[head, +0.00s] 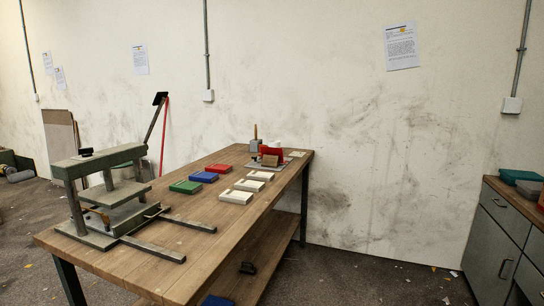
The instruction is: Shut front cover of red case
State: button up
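A flat red case (218,168) lies on the wooden workbench (150,254), at the far end of a row with a blue case (204,177) and a green case (186,187). Another red piece (271,151) stands upright at the bench's far end, with a brown block in front of it. It looks like an opened red cover, but it is too small to be sure. My gripper is not in view.
A grey press (101,195) with two rails stands at the bench's near left. Several white blocks (236,197) lie along the right edge. A grey cabinet (503,240) stands at far right. Open floor (350,280) lies between bench and cabinet.

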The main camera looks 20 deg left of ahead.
aim_at(270, 151)
jog(key=u, duration=0.55)
jog(key=i+l+u, duration=0.15)
jog(key=i+u, duration=0.25)
jog(key=i+l+u, duration=0.3)
jog(key=u, duration=0.15)
jog(key=i+l+u, duration=0.1)
jog(key=i+l, duration=0.25)
jog(key=i+l+u, duration=0.1)
jog(key=i+l, duration=0.25)
jog(key=i+l+u, duration=0.1)
jog(key=i+l, duration=0.25)
jog(key=l, duration=0.2)
jog(key=i+l+u, duration=0.1)
jog(key=i+l, duration=0.2)
jog(key=l, duration=0.2)
jog(key=i+l, duration=0.25)
jog(key=l, duration=0.15)
jog(key=i+l, duration=0.3)
jog(key=l, duration=0.15)
